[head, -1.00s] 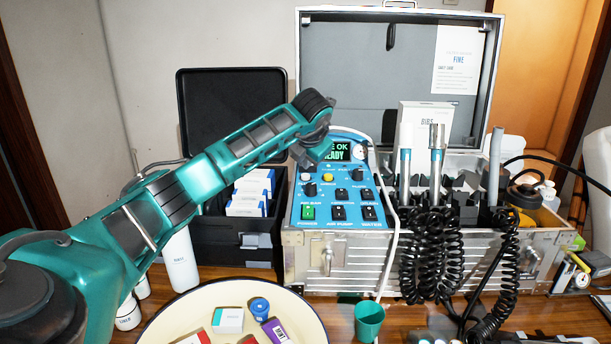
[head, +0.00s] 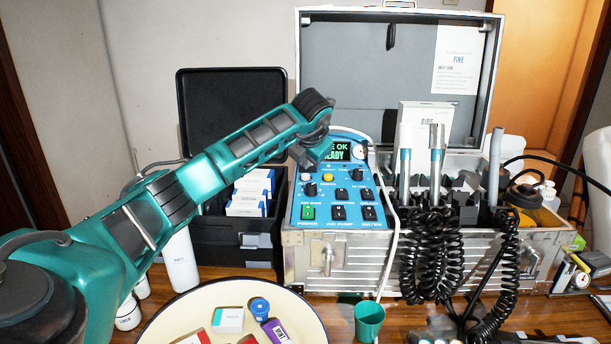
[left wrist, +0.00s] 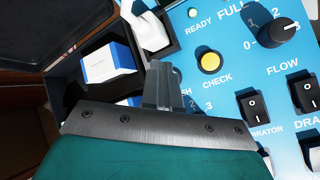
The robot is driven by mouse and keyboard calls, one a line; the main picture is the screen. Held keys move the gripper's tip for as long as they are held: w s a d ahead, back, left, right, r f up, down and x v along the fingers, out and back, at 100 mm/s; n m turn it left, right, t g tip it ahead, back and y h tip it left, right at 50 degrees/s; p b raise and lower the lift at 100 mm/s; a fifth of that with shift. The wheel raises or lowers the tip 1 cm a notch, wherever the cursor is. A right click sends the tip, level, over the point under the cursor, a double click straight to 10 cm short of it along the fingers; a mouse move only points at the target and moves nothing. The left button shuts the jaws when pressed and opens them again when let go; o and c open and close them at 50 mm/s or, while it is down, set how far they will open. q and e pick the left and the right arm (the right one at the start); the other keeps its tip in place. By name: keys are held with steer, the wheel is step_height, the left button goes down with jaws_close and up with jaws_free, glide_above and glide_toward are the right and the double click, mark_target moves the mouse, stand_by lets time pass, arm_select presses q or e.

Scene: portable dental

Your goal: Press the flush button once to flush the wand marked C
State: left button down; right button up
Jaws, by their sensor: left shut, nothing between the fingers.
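The blue control panel (head: 350,215) on the metal case has a lit green display reading READY. My left gripper (head: 304,164) is over the panel's upper left, pointing down, shut and empty. In the left wrist view its fingers (left wrist: 163,85) cover the spot left of the yellow CHECK lamp (left wrist: 208,62), with only the label end "SH" showing beside them. A pale round button (head: 306,177) shows just below the fingertips in the head view; I cannot tell whether they touch it. Wands (head: 436,165) stand in holders at right; their letters are not legible. My right gripper is out of view.
A dark knob (head: 310,190) and several black rocker switches (head: 339,213) are close by. A white hose runs down the panel's right side. A black open box (head: 232,240) with white cartons is at left. A plate (head: 165,320) and green cup (head: 369,320) stand in front.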

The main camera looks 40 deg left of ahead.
mark_target(306, 177)
arm_select(q)
steer(key=shift+f, duration=0.1)
steer(key=shift+f, duration=0.3)
steer(key=shift+f+b, duration=0.3)
steer(key=shift+f, duration=0.2)
stand_by(0.8)
steer(key=shift+r, duration=0.15)
steer(key=shift+r+p, duration=0.75)
step_height(306, 177, up, 5)
steer(key=p, duration=0.4)
steer(key=shift+s+d, duration=0.1)
stand_by(0.4)
